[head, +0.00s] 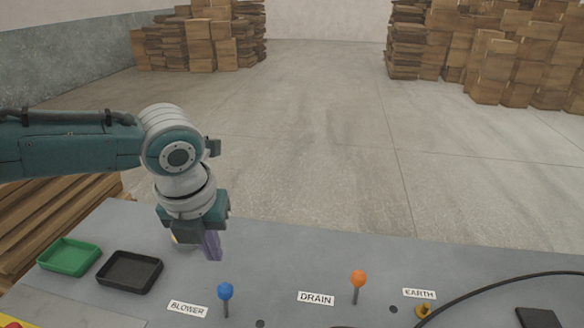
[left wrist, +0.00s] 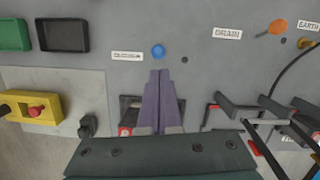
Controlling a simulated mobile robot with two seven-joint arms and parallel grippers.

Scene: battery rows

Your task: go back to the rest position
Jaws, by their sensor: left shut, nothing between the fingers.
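My left gripper (head: 213,258) hangs from the teal and white arm over the left part of the grey panel. Its purple fingers are together, pointing down, with nothing between them. In the left wrist view the shut fingers (left wrist: 160,72) reach up the middle of the picture, just below the blue knob (left wrist: 158,51). In the head view the blue knob (head: 225,291) by the BLOWER label (head: 188,309) stands in front and slightly right of the fingers, apart from them in the picture. My right gripper does not show in the head view.
The grey panel (head: 280,260) carries an orange knob (head: 358,279) by DRAIN, a green tray (head: 68,257), a black tray (head: 130,271) and a black cable (head: 500,288). A yellow box with a red button (left wrist: 35,110) and dark brackets (left wrist: 240,105) are nearer. Open floor lies beyond.

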